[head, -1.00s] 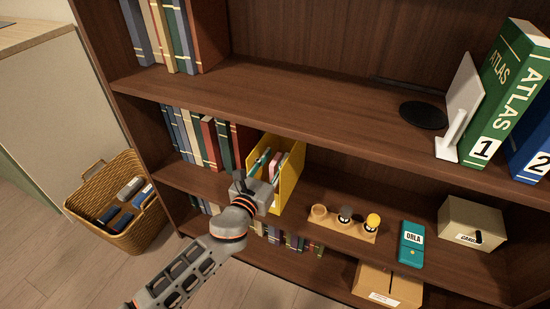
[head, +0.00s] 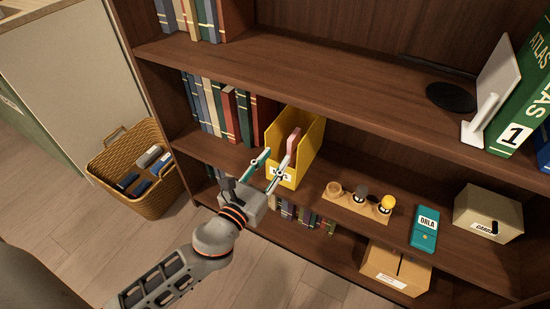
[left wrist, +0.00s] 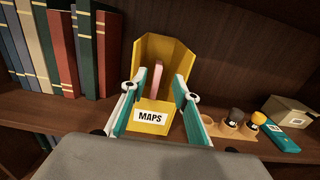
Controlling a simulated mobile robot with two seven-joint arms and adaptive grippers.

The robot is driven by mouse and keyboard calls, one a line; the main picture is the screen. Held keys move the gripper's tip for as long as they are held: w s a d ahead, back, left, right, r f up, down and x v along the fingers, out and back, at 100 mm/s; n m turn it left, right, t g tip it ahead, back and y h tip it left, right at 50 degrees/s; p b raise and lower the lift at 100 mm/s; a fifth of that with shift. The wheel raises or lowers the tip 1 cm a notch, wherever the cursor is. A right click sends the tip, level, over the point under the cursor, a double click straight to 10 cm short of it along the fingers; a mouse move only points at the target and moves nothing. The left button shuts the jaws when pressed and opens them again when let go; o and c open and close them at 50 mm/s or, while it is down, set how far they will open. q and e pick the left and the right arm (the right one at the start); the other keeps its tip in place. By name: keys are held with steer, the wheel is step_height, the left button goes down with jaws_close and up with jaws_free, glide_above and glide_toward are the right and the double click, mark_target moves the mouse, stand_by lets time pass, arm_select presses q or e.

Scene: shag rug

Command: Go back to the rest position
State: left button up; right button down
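My left gripper (head: 279,154) is open, with teal and white fingers spread apart in front of a yellow file box labelled MAPS (head: 314,146). In the left wrist view, the gripper's fingers (left wrist: 168,70) frame the label and overlap the box's front; whether they touch it I cannot tell. The box stands on the middle shelf beside a row of books. My right gripper is not in view.
A wooden holder (head: 350,203) with bulb-like pieces, a teal ORLA box (head: 425,228) and a cardboard box (head: 488,212) stand right on this shelf. A wicker basket (head: 150,200) sits on the floor left. The shelf above (head: 330,95) overhangs. Open floor lies in front.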

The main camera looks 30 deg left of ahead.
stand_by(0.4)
